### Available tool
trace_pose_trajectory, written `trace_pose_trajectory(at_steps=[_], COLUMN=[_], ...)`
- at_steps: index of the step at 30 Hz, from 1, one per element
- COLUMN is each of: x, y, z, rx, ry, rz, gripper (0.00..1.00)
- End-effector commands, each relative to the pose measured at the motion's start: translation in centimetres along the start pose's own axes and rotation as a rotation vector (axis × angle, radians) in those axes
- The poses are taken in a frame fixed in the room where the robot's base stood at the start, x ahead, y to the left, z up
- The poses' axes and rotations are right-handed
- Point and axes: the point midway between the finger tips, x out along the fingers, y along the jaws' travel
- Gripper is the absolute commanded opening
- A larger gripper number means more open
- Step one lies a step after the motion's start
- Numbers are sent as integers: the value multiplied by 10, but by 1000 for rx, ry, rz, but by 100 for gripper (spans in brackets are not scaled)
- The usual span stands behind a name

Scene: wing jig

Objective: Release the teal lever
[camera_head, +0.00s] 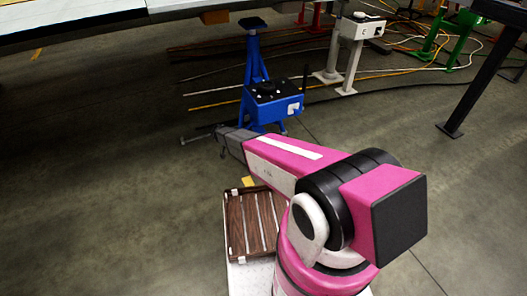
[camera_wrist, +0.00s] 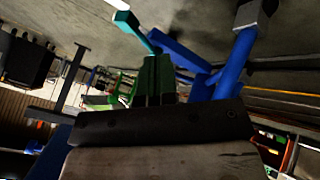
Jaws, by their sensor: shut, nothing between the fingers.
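The teal lever (camera_wrist: 139,32) shows in the wrist view as a thin arm with a pale block-shaped end at the upper middle. Its lower end meets the tips of my gripper (camera_wrist: 157,62) in the picture; I cannot tell whether they touch. My gripper's fingers are shut together with nothing between them. In the head view my gripper (camera_head: 230,140) is a grey shape at the foot of the blue stand (camera_head: 255,75). The stand carries a black-topped box (camera_head: 275,92). I cannot make out the lever in the head view.
A brown slatted tray (camera_head: 252,222) is beside my arm. A grey stand (camera_head: 352,45) and a green stand (camera_head: 460,35) are at the back right, among cables on the floor. A dark slanted leg (camera_head: 480,80) is at the right. Floor at the left is clear.

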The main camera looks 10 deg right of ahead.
Motion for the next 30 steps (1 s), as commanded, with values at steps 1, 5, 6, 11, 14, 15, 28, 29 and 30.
trace_pose_trajectory(at_steps=[1,5,6,11,14,15,28,29,30], x=[0,0,0,0,2,4,74,80,87], y=[-1,-1,-1,-1,-1,-1,-2,-2,-2], z=[0,0,0,0,0,0,0,0,0], rx=[0,0,0,0,0,0,0,0,0], ry=[1,1,1,1,0,0,-1,-1,-1], rz=[0,0,0,0,0,0,1,1,1], gripper=[0,0,0,0,0,0,0,0,0])
